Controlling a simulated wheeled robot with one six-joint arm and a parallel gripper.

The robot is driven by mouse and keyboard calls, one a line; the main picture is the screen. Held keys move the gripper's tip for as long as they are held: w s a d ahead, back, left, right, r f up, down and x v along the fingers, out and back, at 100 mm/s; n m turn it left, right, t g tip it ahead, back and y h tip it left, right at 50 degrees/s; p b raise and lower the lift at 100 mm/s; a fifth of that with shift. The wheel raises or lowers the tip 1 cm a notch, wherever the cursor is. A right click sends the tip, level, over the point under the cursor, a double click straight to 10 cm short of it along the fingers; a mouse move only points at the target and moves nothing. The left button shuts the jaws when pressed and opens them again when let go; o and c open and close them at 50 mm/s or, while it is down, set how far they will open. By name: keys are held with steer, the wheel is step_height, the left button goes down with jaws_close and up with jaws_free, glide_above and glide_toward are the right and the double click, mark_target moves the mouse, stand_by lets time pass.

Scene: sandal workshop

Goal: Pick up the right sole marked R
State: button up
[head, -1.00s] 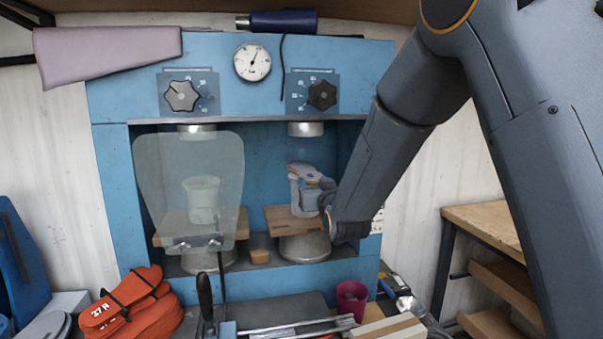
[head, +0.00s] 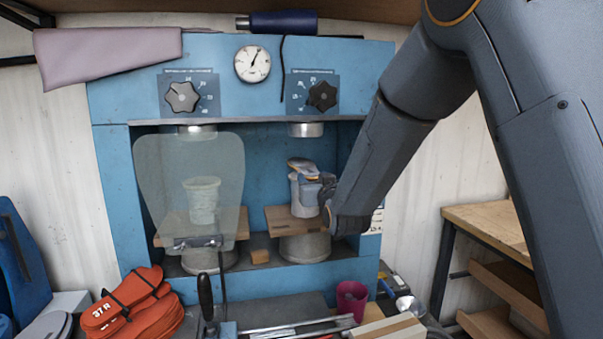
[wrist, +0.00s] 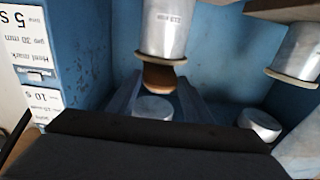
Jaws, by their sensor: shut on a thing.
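My gripper (head: 314,176) is inside the right bay of the blue press. It is shut on a small tan-brown piece, apparently the sole (head: 301,164), at the top of the pale right-hand cylinder (head: 303,195). In the wrist view, which looks upside down, the brown piece (wrist: 160,78) shows between my two grey-blue fingers, against the end of the pale cylinder (wrist: 166,28). I cannot tell whether the piece touches the cylinder. No R mark is readable on it; much of it is hidden by the fingers and the dark gripper body.
The blue press (head: 110,180) frames the bay closely. A clear guard (head: 150,160) covers the left bay and its pale cylinder (head: 202,199). An upper metal ram (head: 306,129) hangs above the piece.

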steer(key=o, duration=0.3)
steer(key=shift+c, duration=0.9)
steer(key=shift+r, duration=0.55)
steer(key=p+v, duration=0.3)
steer(key=v, duration=1.4)
steer(key=shift+s+p, duration=0.3)
steer(key=shift+s, duration=0.1)
steer(key=p, duration=0.1)
steer(key=s+p, duration=0.1)
steer(key=p, duration=0.1)
steer(key=shift+d+r, duration=0.1)
steer(key=shift+d, duration=0.15)
